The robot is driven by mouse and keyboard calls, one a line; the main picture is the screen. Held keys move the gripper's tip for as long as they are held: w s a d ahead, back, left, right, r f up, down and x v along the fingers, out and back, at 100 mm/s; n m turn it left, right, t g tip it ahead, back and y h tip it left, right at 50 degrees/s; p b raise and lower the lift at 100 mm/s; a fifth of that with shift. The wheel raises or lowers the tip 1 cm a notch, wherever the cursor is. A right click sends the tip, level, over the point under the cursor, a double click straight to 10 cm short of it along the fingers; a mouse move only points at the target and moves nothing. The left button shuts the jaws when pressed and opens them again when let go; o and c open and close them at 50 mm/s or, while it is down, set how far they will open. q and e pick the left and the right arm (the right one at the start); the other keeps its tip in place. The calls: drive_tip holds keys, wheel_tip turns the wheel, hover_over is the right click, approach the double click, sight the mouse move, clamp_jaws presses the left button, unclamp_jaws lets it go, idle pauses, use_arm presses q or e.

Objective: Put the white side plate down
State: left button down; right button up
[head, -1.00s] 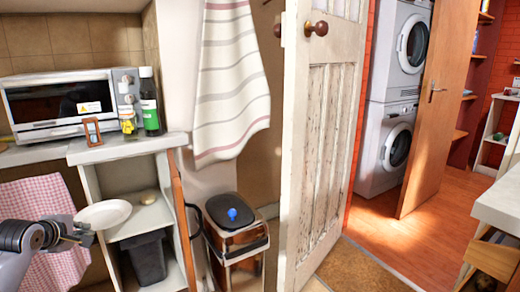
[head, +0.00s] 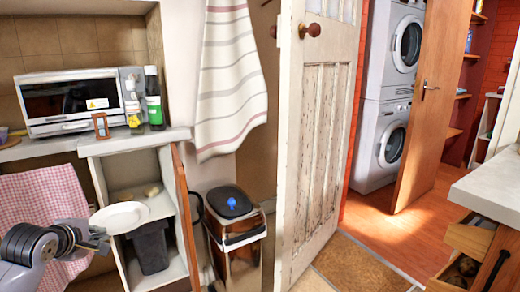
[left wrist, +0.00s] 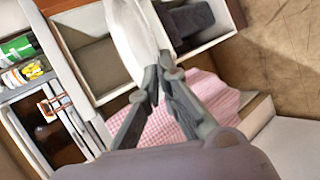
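The white side plate (head: 120,217) is held out in front of the open cabinet, roughly level, in the head view. My left gripper (head: 98,239) comes in from the left and is shut on the plate's near left rim. In the left wrist view the plate (left wrist: 132,40) extends up from between the fingertips (left wrist: 151,88), which pinch its edge. The plate is in the air and hides part of the cabinet's inside. My right gripper is not in view.
The open cabinet (head: 98,182) holds a dark bin (head: 150,250) and a small item on its shelf. Its counter carries a microwave (head: 75,100), bottles (head: 153,100) and a small brown timer (head: 100,125). A pink checked cloth (head: 45,205) hangs left. A lidded trash bin (head: 238,235) stands right.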

use_arm(q)
drive_tip(key=s+d+r, duration=0.2)
drive_tip(key=s+d, duration=0.1)
drive_tip(key=d, duration=0.4)
drive_tip(key=s+d+r, duration=0.2)
drive_tip(key=s+d, duration=0.2)
drive_tip(key=d, duration=0.3)
drive_tip(key=s+d+r+m+h, duration=0.1)
drive_tip(key=s+d+r, duration=0.1)
drive_tip(key=d, duration=0.5)
drive_tip(key=shift+s+d, duration=0.25)
drive_tip(key=shift+s, duration=0.65)
drive_tip(key=shift+a+f, duration=0.1)
